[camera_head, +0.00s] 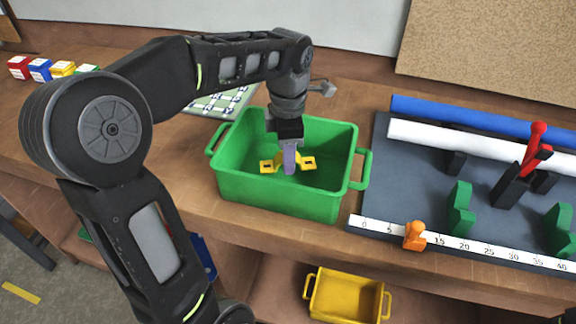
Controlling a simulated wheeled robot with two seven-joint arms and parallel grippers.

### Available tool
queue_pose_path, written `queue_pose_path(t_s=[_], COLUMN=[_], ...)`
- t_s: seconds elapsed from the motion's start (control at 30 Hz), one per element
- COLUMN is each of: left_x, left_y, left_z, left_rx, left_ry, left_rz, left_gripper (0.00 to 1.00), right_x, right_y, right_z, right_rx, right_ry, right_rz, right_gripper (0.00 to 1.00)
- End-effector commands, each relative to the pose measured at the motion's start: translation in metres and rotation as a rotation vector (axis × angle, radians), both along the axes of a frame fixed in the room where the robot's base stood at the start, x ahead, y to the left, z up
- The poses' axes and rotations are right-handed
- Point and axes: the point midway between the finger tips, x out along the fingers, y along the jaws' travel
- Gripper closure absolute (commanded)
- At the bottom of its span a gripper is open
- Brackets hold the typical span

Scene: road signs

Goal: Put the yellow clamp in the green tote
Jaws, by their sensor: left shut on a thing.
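The green tote (275,196) stands on the wooden bench in the middle of the view, with a handle at each end. My left gripper (289,165) points down inside the tote's opening. It is shut on the yellow clamp (307,163), whose two flat ends show on either side of the fingers. The clamp is within the tote's outline, below the rim. I cannot tell whether it touches the tote's floor. The middle of the clamp is hidden by the fingers.
A grey board with a ruler strip (462,246), green blocks (460,208), an orange piece (414,235) and a red-handled clamp (533,150) lies right of the tote. A yellow tote (346,298) sits on a lower shelf. Small coloured boxes (40,69) stand at the back left.

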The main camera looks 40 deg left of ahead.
Motion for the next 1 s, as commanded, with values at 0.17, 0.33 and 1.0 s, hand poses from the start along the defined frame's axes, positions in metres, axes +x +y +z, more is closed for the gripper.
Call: queue_pose_path(t_s=[0.17, 0.33, 1.0], left_x=[0.000, -0.001, 0.000], left_y=[0.000, -0.001, 0.000], left_z=[-0.009, -0.032, -0.040], left_rx=[-0.001, -0.001, -0.001], left_ry=[0.001, 0.002, -0.001], left_rz=[0.000, -0.001, -0.001], left_gripper=[1.00, 1.00, 0.49], right_x=[0.000, -0.001, 0.000], right_y=[0.000, 0.000, 0.000], right_z=[0.002, 0.005, 0.002], right_rx=[0.000, -0.002, -0.001], right_ry=[0.001, 0.003, 0.001], right_rz=[0.000, 0.000, 0.000], right_gripper=[0.64, 0.64, 0.64])
